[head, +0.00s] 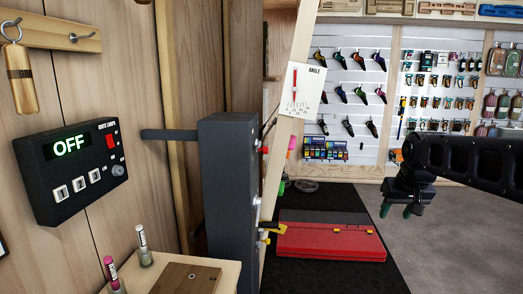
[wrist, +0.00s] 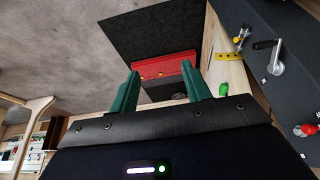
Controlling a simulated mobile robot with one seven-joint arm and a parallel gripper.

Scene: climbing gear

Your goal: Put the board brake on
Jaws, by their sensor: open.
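A tall dark grey post (head: 228,190) stands beside the leaning wooden board (head: 290,125). Small levers sit on its right side: one with a red knob (head: 264,150) and a yellow part (head: 270,228) lower down. I cannot tell which is the board brake. My gripper (head: 401,211), with green fingers, is open and empty, well right of the post; it also shows in the wrist view (wrist: 160,88).
A red folded pad (head: 328,243) lies on a black mat (head: 340,280). A control box reading OFF (head: 70,170) hangs on the left wall above a small table (head: 215,268). Grey floor (head: 455,255) is clear at the right. Gear racks line the back wall.

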